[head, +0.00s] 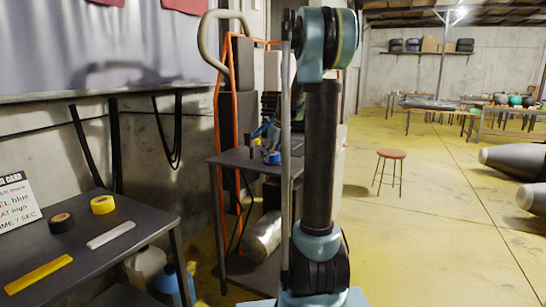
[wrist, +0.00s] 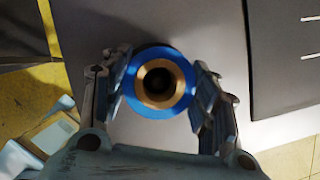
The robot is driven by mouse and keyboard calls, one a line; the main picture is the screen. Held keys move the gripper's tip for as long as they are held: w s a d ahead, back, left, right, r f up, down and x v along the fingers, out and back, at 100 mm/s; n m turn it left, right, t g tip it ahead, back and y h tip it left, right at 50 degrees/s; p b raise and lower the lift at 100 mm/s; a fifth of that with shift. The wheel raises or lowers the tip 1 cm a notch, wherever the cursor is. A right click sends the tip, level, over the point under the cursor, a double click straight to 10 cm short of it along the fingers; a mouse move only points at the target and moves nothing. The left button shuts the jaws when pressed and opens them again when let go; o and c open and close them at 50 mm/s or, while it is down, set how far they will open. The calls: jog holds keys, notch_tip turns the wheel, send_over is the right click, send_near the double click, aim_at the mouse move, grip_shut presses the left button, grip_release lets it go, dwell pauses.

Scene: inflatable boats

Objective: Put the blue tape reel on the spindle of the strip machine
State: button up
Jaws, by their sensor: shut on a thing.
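The blue tape reel (wrist: 160,113) sits between the two fingers of my gripper (wrist: 160,75) in the wrist view, which are shut on its sides. It has a tan core with a dark centre; I cannot tell whether a spindle passes through it. In the head view the blue reel (head: 272,158) shows low over a dark stand (head: 232,161), with my gripper (head: 267,136) just above it, partly hidden by my arm. A dark part shows behind the reel's upper edge in the wrist view. The strip machine and its spindle cannot be made out clearly.
An orange frame (head: 217,130) stands by the stand. Open floor lies right, with a red stool (head: 391,154).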

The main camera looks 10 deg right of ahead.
jog(key=o, duration=1.1)
jog(key=shift+s+f, duration=0.1)
jog(key=v, duration=1.2)
jog(key=s+a+f+n, duration=0.25)
jog(key=s+n, duration=0.35)
jog(key=s, duration=0.3)
jog(key=s+f+n+h, duration=0.1)
jog(key=s+f+n, duration=1)
jog(key=s, duration=0.4)
jog(key=s+f+n+g+h, duration=0.1)
jog(key=s+f+n, duration=1)
jog(key=s, duration=0.5)
jog(key=shift+d+f+n+g, duration=0.3)
jog(key=shift+f+n, duration=0.05)
jog(key=shift+n, duration=0.65)
